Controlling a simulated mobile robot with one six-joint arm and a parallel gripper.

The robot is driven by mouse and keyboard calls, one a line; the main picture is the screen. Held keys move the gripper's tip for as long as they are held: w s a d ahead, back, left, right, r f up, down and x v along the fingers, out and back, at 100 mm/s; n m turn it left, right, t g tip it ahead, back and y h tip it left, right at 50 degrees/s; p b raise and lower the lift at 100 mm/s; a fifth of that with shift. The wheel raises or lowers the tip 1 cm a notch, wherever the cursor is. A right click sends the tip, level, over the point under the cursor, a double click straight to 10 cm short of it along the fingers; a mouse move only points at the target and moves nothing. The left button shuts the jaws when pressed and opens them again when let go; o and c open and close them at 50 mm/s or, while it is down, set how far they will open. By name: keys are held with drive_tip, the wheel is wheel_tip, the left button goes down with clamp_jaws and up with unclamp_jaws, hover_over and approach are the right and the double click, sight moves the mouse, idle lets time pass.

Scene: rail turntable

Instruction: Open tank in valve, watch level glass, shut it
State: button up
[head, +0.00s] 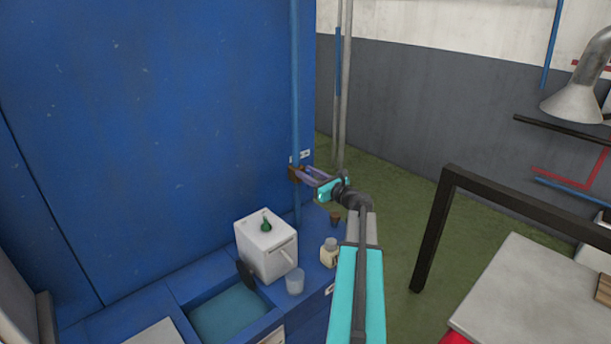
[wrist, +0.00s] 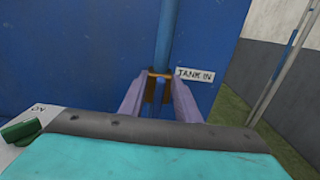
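The tank in valve (head: 294,174) is a small brown body on a vertical blue pipe, beside the blue wall. In the wrist view the valve (wrist: 150,96) has a thin blue lever (wrist: 158,90), and a white label (wrist: 195,75) beside it reads TANK IN. My gripper (head: 307,177) reaches the valve from the right. In the wrist view the purple fingers of my gripper (wrist: 157,94) stand apart on either side of the lever, with gaps showing, so it looks open. I cannot clearly identify a level glass.
Below stand a white box (head: 265,250) with a green knob, a clear cup (head: 295,282) and a small bottle (head: 329,254) on the blue counter beside a sink (head: 230,308). Upright pipes (head: 343,90) rise behind. A black frame (head: 432,230) and pale table (head: 530,290) are at right.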

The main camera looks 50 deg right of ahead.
clamp_jaws()
drive_tip(key=b, duration=0.1)
drive_tip(key=n+b, duration=0.1)
drive_tip(key=b, duration=0.1)
drive_tip(key=shift+a+f+n, duration=0.15)
drive_tip(key=shift+f+n, duration=0.05)
drive_tip(key=shift+n, duration=0.1)
drive_tip(key=shift+a+n+b, duration=0.15)
drive_tip(key=shift+n+b, duration=0.35)
drive_tip(key=shift+b, duration=0.5)
drive_tip(key=n+b, duration=0.2)
drive_tip(key=b, duration=0.1)
drive_tip(key=shift+a+f+b, duration=0.1)
drive_tip(key=shift+a+b, duration=0.1)
drive_tip(key=shift+b, duration=0.1)
drive_tip(key=shift+n, duration=0.3)
